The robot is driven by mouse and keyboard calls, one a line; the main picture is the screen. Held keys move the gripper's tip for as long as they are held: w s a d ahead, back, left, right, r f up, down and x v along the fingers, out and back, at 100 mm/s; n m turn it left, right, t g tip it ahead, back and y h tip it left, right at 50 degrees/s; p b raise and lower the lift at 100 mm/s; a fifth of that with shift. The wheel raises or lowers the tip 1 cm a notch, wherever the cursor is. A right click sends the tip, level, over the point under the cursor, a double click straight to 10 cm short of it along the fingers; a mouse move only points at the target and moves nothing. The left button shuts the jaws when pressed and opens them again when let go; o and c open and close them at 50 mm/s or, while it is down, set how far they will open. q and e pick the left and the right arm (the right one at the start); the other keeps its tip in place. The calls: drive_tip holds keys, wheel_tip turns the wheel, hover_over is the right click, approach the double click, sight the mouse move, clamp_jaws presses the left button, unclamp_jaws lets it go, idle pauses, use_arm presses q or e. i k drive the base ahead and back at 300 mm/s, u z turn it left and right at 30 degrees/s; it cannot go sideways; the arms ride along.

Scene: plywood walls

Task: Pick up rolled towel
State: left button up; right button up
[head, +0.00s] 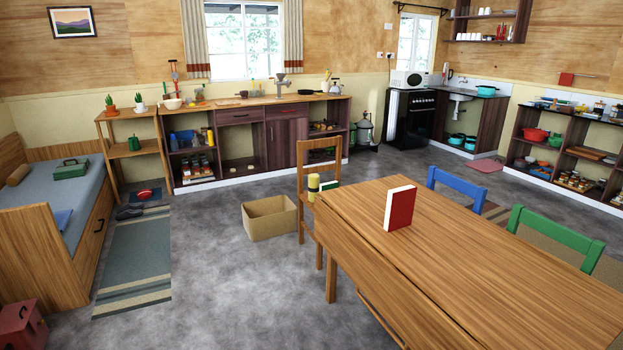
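A tan-brown, roll-shaped thing (18,175) lies on the grey-blue bed (70,190) at the far left, close to the bed's back left side. It looks most like a rolled towel, but it is too small to be sure. A yellow upright cylinder with a dark band (313,186) stands on the wooden chair (320,150); I cannot tell what it is. Neither of my grippers is in view.
A wooden table (480,260) with an upright red book (400,207) fills the right foreground. A cardboard box (270,218) stands on the floor. A striped rug (135,260) lies beside the bed; a red box (22,326) is at lower left. Grey floor between is clear.

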sight(313, 179)
drive_tip(key=z, duration=0.1)
drive_tip(key=i, duration=1.9)
drive_tip(key=u, duration=1)
drive_tip(key=i, duration=3.5)
drive_tip(key=z, duration=3.7)
